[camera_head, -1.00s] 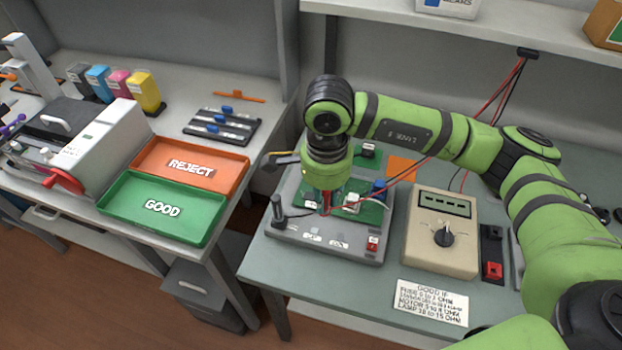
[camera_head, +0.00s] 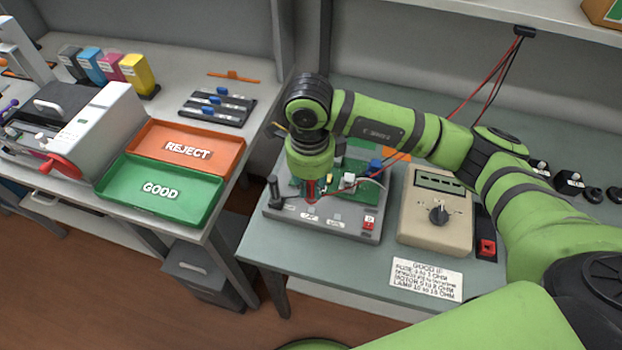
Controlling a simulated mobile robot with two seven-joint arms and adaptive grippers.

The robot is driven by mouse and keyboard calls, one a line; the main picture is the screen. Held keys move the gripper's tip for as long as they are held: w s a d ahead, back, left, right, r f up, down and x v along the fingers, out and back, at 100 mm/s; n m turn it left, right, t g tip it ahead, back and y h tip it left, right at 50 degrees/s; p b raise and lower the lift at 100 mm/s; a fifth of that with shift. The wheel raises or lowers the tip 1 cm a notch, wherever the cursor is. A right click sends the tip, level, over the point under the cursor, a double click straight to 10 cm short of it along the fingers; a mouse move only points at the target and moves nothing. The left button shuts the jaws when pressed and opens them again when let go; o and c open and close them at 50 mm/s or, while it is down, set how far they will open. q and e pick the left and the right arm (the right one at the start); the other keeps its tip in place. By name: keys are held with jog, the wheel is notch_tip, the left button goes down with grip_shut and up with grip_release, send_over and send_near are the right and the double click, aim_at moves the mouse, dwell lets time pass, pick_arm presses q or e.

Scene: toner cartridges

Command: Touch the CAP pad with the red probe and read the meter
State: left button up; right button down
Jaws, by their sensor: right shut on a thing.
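My right gripper (camera_head: 310,182) points down over the test fixture and is shut on the red probe (camera_head: 310,190), which shows as a short red piece below the hand. The probe's tip is near the front left of the green circuit board (camera_head: 352,190), by small pale labels on the grey fixture (camera_head: 345,230). I cannot read which label is CAP, nor tell whether the tip touches a pad. The beige meter (camera_head: 437,228) stands right of the fixture, with a dark dial; its display (camera_head: 440,182) is too small to read. My left gripper is not in view.
A GOOD IF card (camera_head: 427,279) lies in front of the meter. Red and black leads hang from a shelf hook (camera_head: 524,31) behind my arm. The green GOOD tray (camera_head: 207,219) and orange REJECT tray (camera_head: 230,165) are on the left bench.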

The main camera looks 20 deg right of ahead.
aim_at(311, 195)
jog(key=shift+f+b, duration=0.3)
jog(key=shift+f, duration=0.55)
jog(key=shift+b, duration=0.3)
jog(key=shift+f+b, duration=0.6)
jog(key=shift+b, duration=0.1)
dwell(0.7)
jog(key=shift+f+b, duration=0.1)
jog(key=shift+b, duration=0.25)
dwell(0.9)
jog(key=shift+r+p, duration=1.7)
jog(key=shift+r, duration=1.9)
